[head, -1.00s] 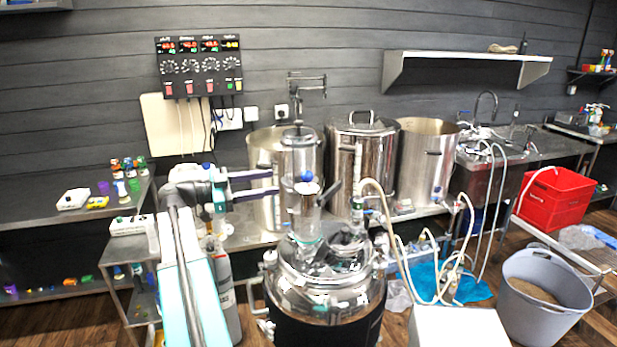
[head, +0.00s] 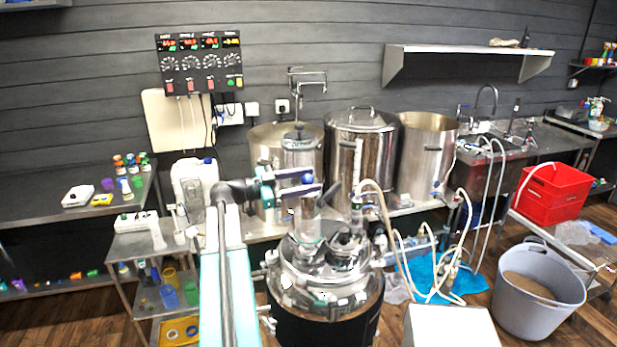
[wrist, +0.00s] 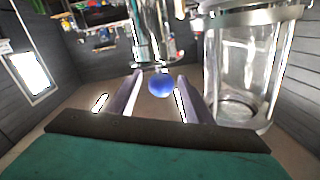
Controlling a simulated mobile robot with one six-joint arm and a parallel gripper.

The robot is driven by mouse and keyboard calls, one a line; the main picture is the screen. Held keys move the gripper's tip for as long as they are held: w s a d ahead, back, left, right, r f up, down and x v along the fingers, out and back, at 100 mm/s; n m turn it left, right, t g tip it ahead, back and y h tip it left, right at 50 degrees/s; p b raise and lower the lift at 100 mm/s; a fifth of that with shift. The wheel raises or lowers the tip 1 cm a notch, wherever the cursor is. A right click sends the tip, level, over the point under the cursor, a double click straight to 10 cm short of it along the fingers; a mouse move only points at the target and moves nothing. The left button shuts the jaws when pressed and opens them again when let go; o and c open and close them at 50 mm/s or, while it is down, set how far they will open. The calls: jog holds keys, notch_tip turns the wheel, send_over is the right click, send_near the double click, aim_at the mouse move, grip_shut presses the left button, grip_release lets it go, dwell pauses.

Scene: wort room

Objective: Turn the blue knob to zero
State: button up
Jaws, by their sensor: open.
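The blue knob (wrist: 160,85) is a round ball in the middle of the wrist view, between the tips of my two open fingers. A gap shows on each side of it there. In the head view the blue knob (head: 308,179) is partly hidden by my fingers, at the upper part of the glass column on the steel kettle. My gripper (head: 315,183) is open and level, reaching in from the left. The same gripper also shows in the wrist view (wrist: 160,76). I cannot read any zero mark on the knob.
The clear glass cylinder (wrist: 240,70) stands close at the right of my fingers in the wrist view. The shiny kettle (head: 325,275) is below, with hoses (head: 400,235) to its right. Large steel pots (head: 362,150) stand behind. A control panel (head: 200,62) hangs on the wall.

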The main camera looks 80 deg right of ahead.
jog(key=shift+s+d, duration=0.2)
jog(key=shift+s, duration=0.1)
jog(key=c, duration=1)
jog(key=shift+w+a+f, duration=0.1)
jog(key=shift+a, duration=0.15)
jog(key=shift+c, duration=0.3)
jog(key=shift+d, duration=0.15)
